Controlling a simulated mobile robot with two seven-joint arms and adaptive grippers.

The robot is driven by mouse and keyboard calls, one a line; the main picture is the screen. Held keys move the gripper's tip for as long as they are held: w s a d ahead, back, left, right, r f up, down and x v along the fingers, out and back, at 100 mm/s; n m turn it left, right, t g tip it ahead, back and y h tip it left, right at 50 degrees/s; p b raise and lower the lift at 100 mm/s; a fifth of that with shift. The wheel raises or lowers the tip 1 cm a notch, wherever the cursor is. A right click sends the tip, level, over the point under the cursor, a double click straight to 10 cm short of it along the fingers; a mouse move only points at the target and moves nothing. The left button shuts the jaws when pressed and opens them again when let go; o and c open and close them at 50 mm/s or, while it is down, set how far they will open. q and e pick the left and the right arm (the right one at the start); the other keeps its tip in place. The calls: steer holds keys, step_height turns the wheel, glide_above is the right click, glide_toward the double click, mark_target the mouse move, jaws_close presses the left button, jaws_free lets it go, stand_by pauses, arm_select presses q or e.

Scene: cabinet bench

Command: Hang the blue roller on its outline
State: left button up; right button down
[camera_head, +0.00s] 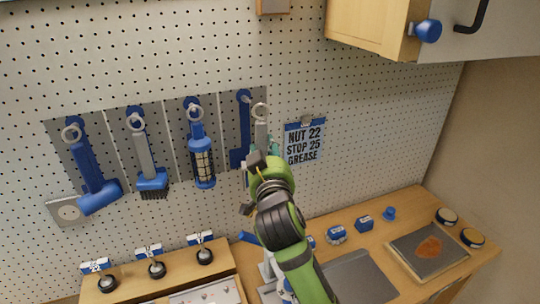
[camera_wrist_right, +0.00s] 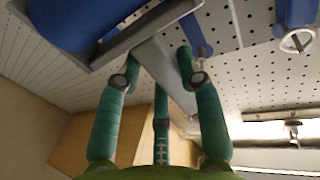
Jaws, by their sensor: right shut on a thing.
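The blue roller shows its grey handle and end ring (camera_head: 260,112) in the head view, upright in front of the pegboard. In the right wrist view its thick blue cylinder (camera_wrist_right: 70,22) and grey frame are large at the upper left. My right gripper (camera_head: 262,160) is shut on the grey handle (camera_wrist_right: 163,72), with green fingers on both sides of it. The blue outline (camera_head: 244,130) is on the fourth grey panel, just left of the handle, with a hook near its top. The ring appears right of this hook. My arm hides the roller's lower part. My left gripper is not in view.
A blue hammer-like tool (camera_head: 85,165), a brush (camera_head: 148,160) and a blue lantern (camera_head: 201,155) hang to the left. A note (camera_head: 304,141) is at the right. A cabinet (camera_head: 370,28) overhangs the upper right. Small items stand on the bench below.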

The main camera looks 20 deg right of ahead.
steer(key=shift+w, duration=0.5)
steer(key=shift+w+a+f+b, duration=0.15)
steer(key=shift+w+b, duration=0.25)
steer(key=shift+w, duration=0.55)
steer(key=shift+w+f+b, duration=0.25)
steer(key=shift+w+b, duration=0.3)
steer(key=shift+w, duration=0.75)
steer(key=shift+w+f+b, duration=0.2)
steer(key=shift+w+b, duration=0.35)
steer(key=shift+w, duration=0.75)
